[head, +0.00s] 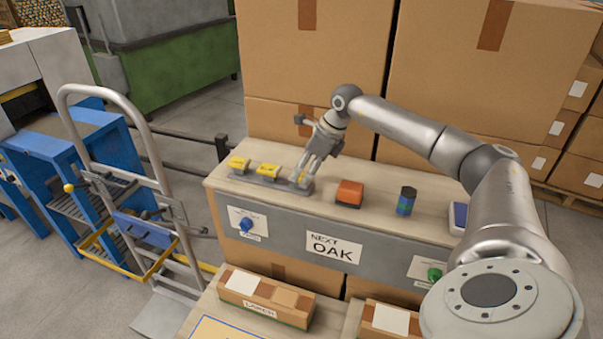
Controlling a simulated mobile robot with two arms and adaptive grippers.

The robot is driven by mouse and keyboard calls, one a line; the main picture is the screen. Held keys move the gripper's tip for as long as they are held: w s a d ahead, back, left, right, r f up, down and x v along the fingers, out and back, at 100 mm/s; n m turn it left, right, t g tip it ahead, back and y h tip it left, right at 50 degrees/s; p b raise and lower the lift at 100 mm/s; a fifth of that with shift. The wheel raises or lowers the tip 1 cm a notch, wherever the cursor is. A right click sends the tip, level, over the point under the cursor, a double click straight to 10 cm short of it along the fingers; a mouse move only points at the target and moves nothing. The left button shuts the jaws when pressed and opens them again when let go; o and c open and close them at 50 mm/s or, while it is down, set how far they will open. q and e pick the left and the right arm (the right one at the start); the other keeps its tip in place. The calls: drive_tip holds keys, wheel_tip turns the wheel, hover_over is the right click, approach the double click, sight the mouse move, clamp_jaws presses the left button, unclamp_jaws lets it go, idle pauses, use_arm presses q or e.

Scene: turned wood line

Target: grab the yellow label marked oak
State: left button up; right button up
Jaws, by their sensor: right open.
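Three yellow labels stand in a row on a grey holder (240,177) at the left of the wooden counter top: a left one (238,163), a middle one (267,171) and a right one (299,177). Their markings are too small to read, so I cannot tell which says oak. My right gripper (307,177) points down at the right label, its fingers open and partly hiding it. I cannot tell whether they touch it. My left gripper is out of view.
An orange-red block (349,193) and a dark blue cylinder (406,201) stand on the counter right of the holder. A sign (333,246) reading OAK is on the counter front. Large cardboard boxes (311,60) rise behind. A hand truck (128,200) stands left.

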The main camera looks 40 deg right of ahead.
drive_tip(key=shift+w+f, duration=0.2)
drive_tip(key=shift+f, duration=0.2)
drive_tip(key=c, duration=0.8)
drive_tip(key=shift+r, duration=0.2)
